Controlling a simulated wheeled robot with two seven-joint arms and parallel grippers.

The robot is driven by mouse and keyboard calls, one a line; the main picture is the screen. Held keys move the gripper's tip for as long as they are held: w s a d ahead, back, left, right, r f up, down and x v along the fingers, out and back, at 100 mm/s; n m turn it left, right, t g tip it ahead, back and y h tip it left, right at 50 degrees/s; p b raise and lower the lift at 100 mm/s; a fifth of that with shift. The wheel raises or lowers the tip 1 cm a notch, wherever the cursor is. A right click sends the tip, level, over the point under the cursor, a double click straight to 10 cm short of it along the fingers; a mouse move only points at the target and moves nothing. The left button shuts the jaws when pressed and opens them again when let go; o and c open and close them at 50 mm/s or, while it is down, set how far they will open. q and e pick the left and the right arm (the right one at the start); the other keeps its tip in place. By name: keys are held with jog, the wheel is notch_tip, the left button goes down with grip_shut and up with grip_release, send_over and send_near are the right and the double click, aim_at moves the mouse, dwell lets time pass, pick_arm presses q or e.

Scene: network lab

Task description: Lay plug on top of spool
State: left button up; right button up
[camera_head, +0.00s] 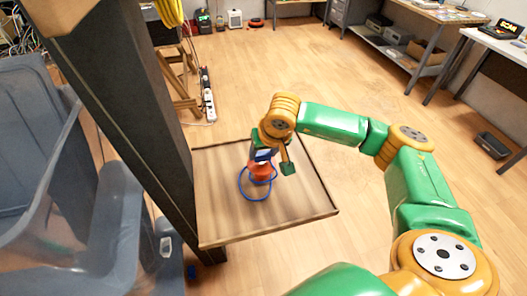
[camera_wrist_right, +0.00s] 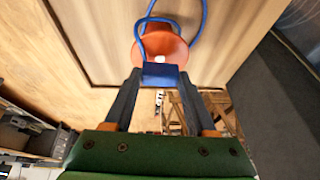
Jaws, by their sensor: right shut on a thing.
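The orange spool (camera_head: 262,174) stands on the wooden board in the head view, and its round orange face (camera_wrist_right: 165,47) fills the upper middle of the right wrist view. My right gripper (camera_head: 264,156) is over the spool and shut on the blue plug (camera_wrist_right: 160,75), which sits between its fingertips (camera_wrist_right: 160,85). The plug overlaps the near rim of the spool in the wrist view; I cannot tell whether they touch. A blue cable (camera_head: 242,187) loops around the spool onto the board. My left gripper is not in view.
The wooden board (camera_head: 225,222) has raised edges and bare room around the spool. A dark post (camera_head: 150,130) rises along its left side, with a grey-blue bin (camera_head: 45,165) beyond. A power strip (camera_head: 208,98) lies on the floor behind.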

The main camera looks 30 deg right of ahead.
jog(key=shift+f, duration=0.25)
jog(key=o, duration=1.4)
